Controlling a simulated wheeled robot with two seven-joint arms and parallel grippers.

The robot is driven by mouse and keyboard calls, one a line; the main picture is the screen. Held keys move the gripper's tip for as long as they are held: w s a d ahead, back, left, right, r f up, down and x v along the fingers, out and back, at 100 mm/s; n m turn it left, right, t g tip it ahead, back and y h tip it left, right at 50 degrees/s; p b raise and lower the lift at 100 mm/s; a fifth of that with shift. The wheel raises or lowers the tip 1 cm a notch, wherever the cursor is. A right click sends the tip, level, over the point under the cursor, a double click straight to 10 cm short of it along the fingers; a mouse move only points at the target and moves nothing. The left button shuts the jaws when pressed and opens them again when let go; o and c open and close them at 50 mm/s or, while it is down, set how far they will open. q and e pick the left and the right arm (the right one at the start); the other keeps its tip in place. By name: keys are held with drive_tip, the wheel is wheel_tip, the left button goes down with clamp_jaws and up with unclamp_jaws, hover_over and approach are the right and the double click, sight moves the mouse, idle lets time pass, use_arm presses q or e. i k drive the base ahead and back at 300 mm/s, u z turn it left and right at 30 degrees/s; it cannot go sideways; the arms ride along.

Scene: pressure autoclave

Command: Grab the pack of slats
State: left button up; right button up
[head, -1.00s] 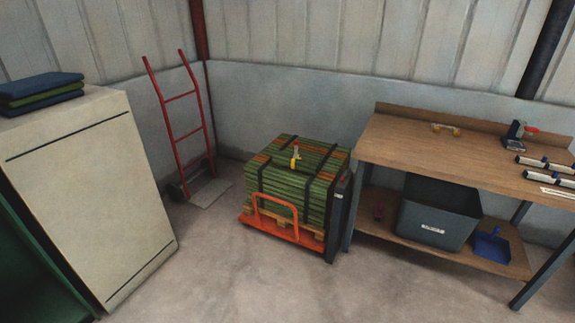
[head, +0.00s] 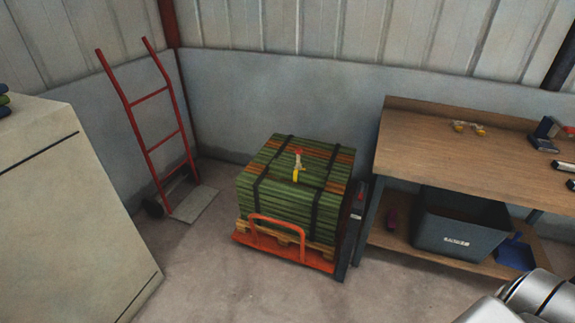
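The pack of slats (head: 285,209) is a block of green slats with some brown ones, bound with black straps. It rests on a wooden pallet on an orange cart (head: 250,248) with an orange hoop handle at the front. A small yellow and red tool (head: 297,168) lies on top of the pack. Part of my arm shows at the lower right corner, well apart from the pack. Neither gripper is in view.
A workbench (head: 450,152) with a dark bin (head: 440,242) and a blue dustpan (head: 515,252) on its lower shelf stands right of the pack. A red hand truck (head: 150,148) leans at the back left. A beige cabinet (head: 70,220) is at left. Floor in front is clear.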

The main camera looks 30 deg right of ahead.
sight(316, 178)
drive_tip(key=z, duration=0.3)
drive_tip(key=i, duration=0.8)
drive_tip(key=z, duration=1.25)
drive_tip(key=i, duration=0.65)
drive_tip(key=z, duration=0.7)
